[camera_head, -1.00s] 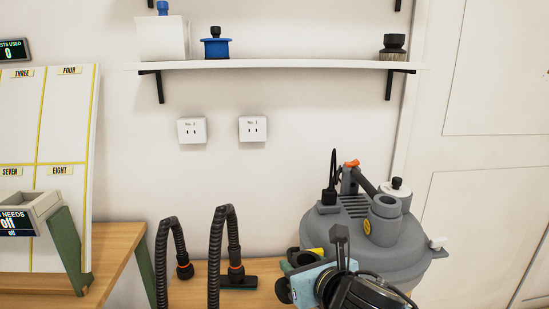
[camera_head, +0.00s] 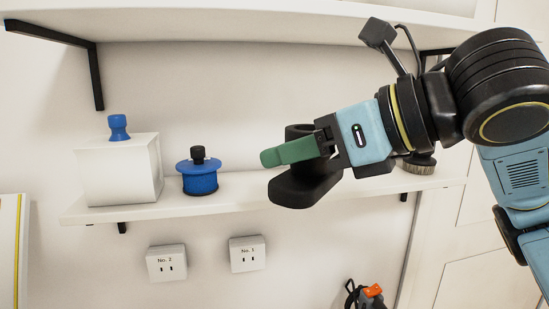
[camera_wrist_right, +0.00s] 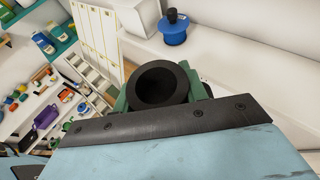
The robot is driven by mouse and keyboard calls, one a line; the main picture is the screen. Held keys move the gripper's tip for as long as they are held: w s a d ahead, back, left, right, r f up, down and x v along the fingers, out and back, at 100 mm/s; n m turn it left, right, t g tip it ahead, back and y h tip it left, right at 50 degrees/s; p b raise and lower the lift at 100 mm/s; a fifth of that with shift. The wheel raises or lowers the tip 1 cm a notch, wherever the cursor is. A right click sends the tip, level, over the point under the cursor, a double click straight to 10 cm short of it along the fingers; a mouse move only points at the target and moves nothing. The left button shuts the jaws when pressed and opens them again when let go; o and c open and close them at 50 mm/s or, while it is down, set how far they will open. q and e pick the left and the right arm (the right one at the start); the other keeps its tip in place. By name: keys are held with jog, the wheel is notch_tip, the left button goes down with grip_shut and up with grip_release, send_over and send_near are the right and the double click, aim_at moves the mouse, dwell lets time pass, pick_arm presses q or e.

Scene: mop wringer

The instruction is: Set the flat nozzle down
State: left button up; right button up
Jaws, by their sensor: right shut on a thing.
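The flat nozzle (camera_head: 302,188) is black, with a round neck and a broad flat foot. My right gripper (camera_head: 283,153) is shut on it by the neck, one green finger showing on the near side. In the head view it hangs in front of the lower white shelf (camera_head: 238,204); I cannot tell whether it touches the shelf. In the right wrist view the nozzle's round open neck (camera_wrist_right: 158,86) sits between the green fingers. Its foot is hidden there. My left gripper is not in view.
On the lower shelf stand a white box (camera_head: 118,172) with a blue knob, a blue round filter (camera_head: 198,178) and a dark-topped piece (camera_head: 419,165) behind my right arm. An upper shelf (camera_head: 220,24) hangs above. The shelf between the filter and nozzle is bare.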

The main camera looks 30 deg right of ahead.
jog(key=shift+w+d+r+p, duration=0.1)
jog(key=shift+r+p, duration=0.2)
jog(key=shift+p, duration=0.05)
jog(key=w+d+f+p, duration=0.1)
jog(key=w+p, duration=0.1)
jog(key=w, duration=0.4)
jog(key=w+d+p, duration=0.2)
jog(key=w, duration=0.4)
jog(key=w+d+f+p, duration=0.1)
jog(key=w+p, duration=0.2)
jog(key=w, duration=0.3)
jog(key=shift+w+d+f, duration=0.25)
jog(key=shift+d+f, duration=0.1)
jog(key=shift+s+f, duration=0.15)
jog(key=shift+f, duration=0.4)
notch_tip(320, 180, down, 3)
jog(key=shift+r, duration=0.1)
jog(key=shift+w+f+p, duration=0.2)
jog(key=shift+f+p, duration=0.1)
jog(key=shift+f, duration=0.05)
jog(key=shift+f, duration=0.15)
